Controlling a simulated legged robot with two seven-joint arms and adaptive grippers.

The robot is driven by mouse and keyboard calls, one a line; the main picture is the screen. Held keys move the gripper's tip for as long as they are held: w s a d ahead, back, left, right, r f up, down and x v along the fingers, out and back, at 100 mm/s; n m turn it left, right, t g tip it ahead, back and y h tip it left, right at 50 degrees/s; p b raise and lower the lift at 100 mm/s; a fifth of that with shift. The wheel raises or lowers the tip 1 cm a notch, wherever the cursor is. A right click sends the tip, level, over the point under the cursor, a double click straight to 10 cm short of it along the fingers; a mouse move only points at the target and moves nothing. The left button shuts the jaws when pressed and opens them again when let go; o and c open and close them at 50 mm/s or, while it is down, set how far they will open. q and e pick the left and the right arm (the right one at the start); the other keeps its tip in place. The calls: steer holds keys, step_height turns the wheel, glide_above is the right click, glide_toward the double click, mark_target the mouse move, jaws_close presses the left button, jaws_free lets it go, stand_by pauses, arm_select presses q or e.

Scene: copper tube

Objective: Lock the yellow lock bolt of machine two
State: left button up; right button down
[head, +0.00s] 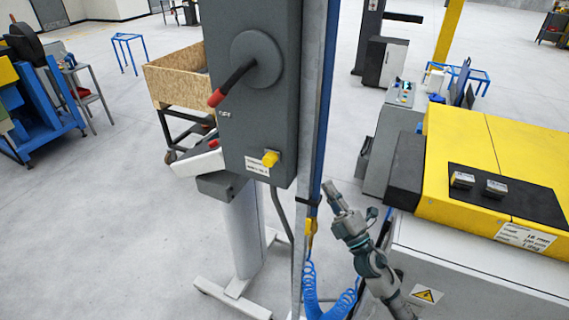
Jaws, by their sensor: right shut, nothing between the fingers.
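A yellow lock bolt (270,158) sticks out of the lower front of a tall grey control box (235,130), beside a small white label. I cannot tell from its look whether it is locked. My right gripper (330,190) is to the right of and below the bolt, apart from it, past the blue-edged post. It is shut and empty, with its fingertips pointing up and to the left. My left gripper is not in view.
A black lever with a red end (228,88) juts from the box. A grey-blue post (312,120) stands between gripper and box. A blue coiled hose (318,298) hangs below. A yellow machine (460,150) is at right.

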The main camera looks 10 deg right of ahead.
mark_target(275, 161)
steer(key=s+a+r+n+g+y, duration=0.25)
steer(key=r+n+g+y, duration=0.35)
steer(key=n, duration=0.5)
steer(key=s+a+r+n+g+y, duration=0.2)
steer(key=a+r+n+g, duration=0.15)
steer(key=n+g, duration=0.65)
steer(key=d+r+n+t+h, duration=0.1)
steer(key=d+n+t+h, duration=0.1)
steer(key=d+h, duration=0.4)
steer(key=shift+w+n+t, duration=0.3)
steer(key=shift+w+n, duration=0.15)
steer(key=shift+n, duration=0.35)
steer(key=shift+r, duration=0.1)
steer(key=p+x, duration=0.3)
steer(key=x, duration=0.9)
steer(key=shift+w+a+r+p, duration=0.1)
steer(key=shift+a+r+p, duration=0.05)
steer(key=shift+a+p, duration=0.2)
steer(key=shift+w+a+f, duration=0.3)
steer(key=shift+w+a, duration=0.15)
steer(key=shift+a, duration=0.05)
